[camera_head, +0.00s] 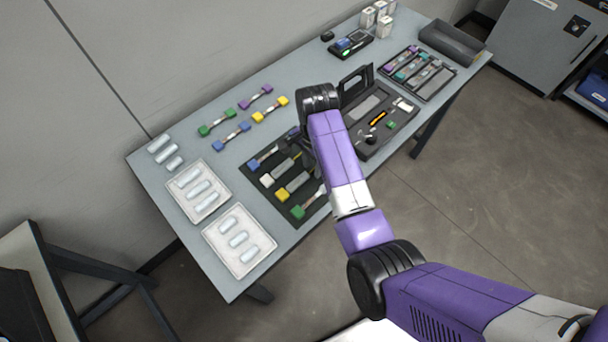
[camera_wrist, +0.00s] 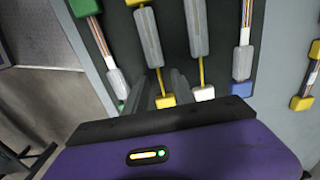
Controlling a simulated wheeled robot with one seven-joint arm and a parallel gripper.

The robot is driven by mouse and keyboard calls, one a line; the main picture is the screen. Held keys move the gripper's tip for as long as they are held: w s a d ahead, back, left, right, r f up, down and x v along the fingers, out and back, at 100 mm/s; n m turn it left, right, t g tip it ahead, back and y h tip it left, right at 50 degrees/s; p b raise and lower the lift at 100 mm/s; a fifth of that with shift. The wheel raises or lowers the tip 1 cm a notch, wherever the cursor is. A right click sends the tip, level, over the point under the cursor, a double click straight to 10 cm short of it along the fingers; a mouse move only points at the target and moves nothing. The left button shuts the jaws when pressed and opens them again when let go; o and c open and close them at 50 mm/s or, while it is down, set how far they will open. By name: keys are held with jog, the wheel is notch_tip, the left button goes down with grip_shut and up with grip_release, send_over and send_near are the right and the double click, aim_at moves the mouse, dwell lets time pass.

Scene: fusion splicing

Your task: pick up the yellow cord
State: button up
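On the black mat (camera_head: 258,182), one cord with yellow ends (camera_head: 282,195) has a grey sleeve in its middle. It also shows in the wrist view (camera_wrist: 148,38), with one yellow end block near my fingers. My gripper (camera_wrist: 162,88) is open; its two dark fingers lie either side of the thin yellow strand by that block. I cannot tell whether they touch it. In the head view my gripper is mostly hidden behind my arm. Another cord with yellow ends (camera_head: 270,109) lies on the bare table, also at the right of the wrist view (camera_wrist: 302,103).
Beside it on the mat are a white-ended cord (camera_wrist: 203,93), a blue-ended cord (camera_wrist: 241,89) and a green-ended cord (camera_wrist: 88,6). Two white trays (camera_head: 247,268) (camera_head: 222,207) hold clear sleeves. An open black tool case (camera_head: 368,148) stands right of my arm.

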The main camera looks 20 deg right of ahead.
grip_shut()
jog(key=shift+r, duration=0.1)
